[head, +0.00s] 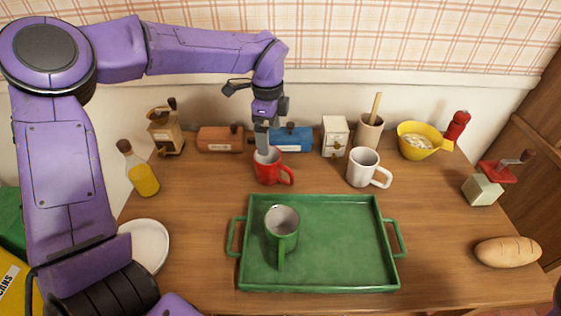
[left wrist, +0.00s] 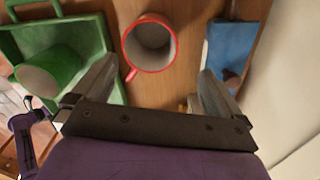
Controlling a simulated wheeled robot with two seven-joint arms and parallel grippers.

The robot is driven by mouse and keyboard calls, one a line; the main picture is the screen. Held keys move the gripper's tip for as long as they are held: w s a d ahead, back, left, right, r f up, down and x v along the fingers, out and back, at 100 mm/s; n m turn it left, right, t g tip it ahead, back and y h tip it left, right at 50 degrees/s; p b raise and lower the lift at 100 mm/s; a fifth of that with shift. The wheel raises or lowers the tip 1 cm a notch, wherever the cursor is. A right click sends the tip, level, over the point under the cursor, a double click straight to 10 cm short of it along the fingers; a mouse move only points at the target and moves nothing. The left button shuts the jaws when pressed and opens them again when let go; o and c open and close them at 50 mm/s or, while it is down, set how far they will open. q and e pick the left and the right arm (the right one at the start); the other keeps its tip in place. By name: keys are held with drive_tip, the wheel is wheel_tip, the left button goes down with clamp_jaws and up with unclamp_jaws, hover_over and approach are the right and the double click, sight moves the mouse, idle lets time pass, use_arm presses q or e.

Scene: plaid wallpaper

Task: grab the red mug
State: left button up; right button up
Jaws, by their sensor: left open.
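The red mug (head: 268,170) stands upright on the wooden table, behind the green tray, with its handle to the right in the head view. My left gripper (head: 262,145) points down over the mug and partly hides its back rim in that view. In the left wrist view the red mug (left wrist: 150,46) shows its open top and pale, empty inside. The open fingers of my left gripper (left wrist: 163,80) are on either side below it, with nothing between them. I cannot tell whether a finger touches the mug. My right gripper is not in view.
A green tray (head: 340,282) holds a green mug (head: 281,240). A white mug (head: 364,168) stands right of the red one. An orange-brown box (head: 218,139) and a blue box (head: 292,139) lie close behind. A bottle (head: 140,172) stands left. Table at front right is clear beside the bread (head: 508,252).

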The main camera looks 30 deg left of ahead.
sight(271, 160)
use_arm(q)
drive_tip(key=f, duration=0.5)
drive_tip(key=s+d+f+p, duration=0.1)
drive_tip(key=f, duration=0.2)
drive_tip(key=shift+s+f, duration=0.1)
drive_tip(key=shift+f, duration=0.2)
drive_tip(key=shift+s, duration=0.15)
drive_tip(key=c, duration=1)
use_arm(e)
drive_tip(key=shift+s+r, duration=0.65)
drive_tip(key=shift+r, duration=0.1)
use_arm(q)
drive_tip(key=shift+c, duration=0.2)
